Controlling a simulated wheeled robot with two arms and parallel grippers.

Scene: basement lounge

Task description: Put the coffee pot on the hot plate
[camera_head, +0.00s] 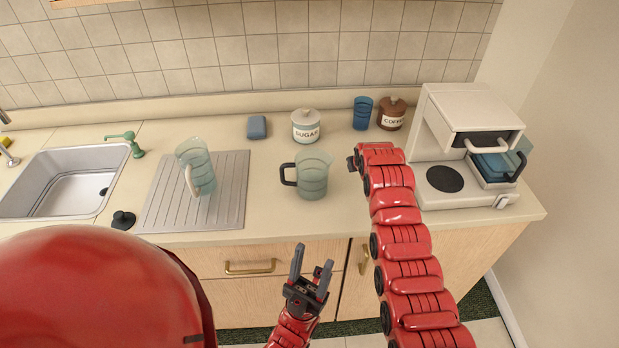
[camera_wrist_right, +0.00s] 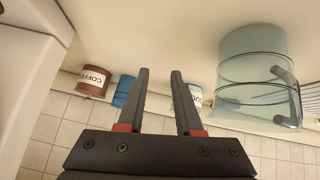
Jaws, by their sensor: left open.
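A clear greenish glass coffee pot (camera_head: 314,181) with a dark handle on its left stands upright on the counter. It also shows in the right wrist view (camera_wrist_right: 250,70). The hot plate (camera_head: 445,178) is a bare black disc on the base of the white coffee maker (camera_head: 440,128). My right gripper (camera_head: 352,163) is between the pot and the coffee maker, mostly hidden by its arm in the head view. In the right wrist view its fingers (camera_wrist_right: 160,72) are apart and empty. My left gripper (camera_head: 311,272) is open and empty, in front of the cabinets.
A second glass jug (camera_head: 197,172) with a pale handle stands on the drying mat (camera_head: 233,195). A sugar jar (camera_head: 306,128), blue cup (camera_head: 362,113) and coffee jar (camera_head: 392,115) stand along the back. The sink (camera_head: 68,182) is at the left. A handled part (camera_head: 497,165) sticks out right of the hot plate.

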